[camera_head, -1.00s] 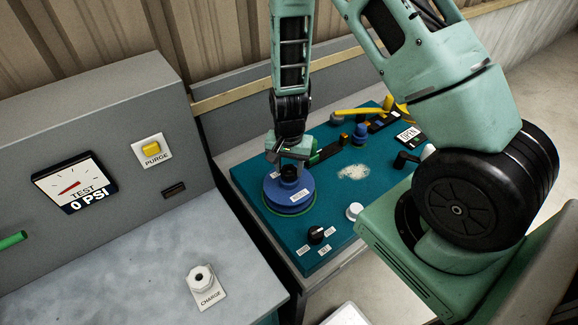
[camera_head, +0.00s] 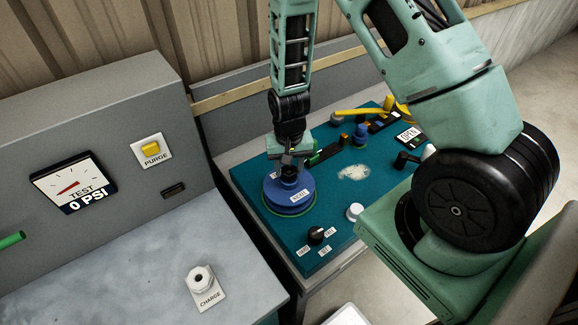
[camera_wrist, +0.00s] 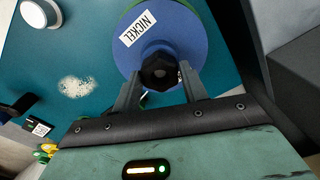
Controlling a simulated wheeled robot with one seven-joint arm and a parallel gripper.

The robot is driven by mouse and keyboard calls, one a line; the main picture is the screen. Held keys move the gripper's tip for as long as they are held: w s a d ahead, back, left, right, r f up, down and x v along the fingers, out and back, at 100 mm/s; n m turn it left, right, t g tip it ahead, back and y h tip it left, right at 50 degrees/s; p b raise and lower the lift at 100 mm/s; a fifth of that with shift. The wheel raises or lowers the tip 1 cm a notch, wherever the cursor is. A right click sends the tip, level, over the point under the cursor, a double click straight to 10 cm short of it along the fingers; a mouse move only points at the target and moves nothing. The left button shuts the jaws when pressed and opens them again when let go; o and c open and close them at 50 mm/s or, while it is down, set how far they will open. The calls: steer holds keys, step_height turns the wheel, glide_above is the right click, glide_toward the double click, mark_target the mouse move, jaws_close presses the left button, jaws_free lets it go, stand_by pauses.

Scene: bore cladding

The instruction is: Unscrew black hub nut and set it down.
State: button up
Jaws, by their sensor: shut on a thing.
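The black hub nut (camera_wrist: 159,72) sits at the centre of a round blue hub (camera_wrist: 188,35) with a NICKEL label. In the head view the blue hub (camera_head: 289,197) stands on the teal panel, and the nut (camera_head: 289,173) shows just below my gripper (camera_head: 290,163). In the wrist view my gripper (camera_wrist: 160,88) has its two fingers on either side of the nut and is shut on it. I cannot tell whether the nut is still seated on its thread.
A pale spill (camera_head: 353,172) lies mid-panel. A grey bench (camera_head: 130,270) with a CHARGE fitting (camera_head: 200,279) stands at left.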

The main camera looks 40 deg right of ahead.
steer(key=shift+n, duration=0.4)
steer(key=o, duration=0.5)
steer(key=shift+o, duration=0.2)
steer(key=shift+m, duration=0.3)
steer(key=shift+m, duration=2.4)
steer(key=shift+m+p, duration=0.3)
steer(key=shift+m, duration=1.4)
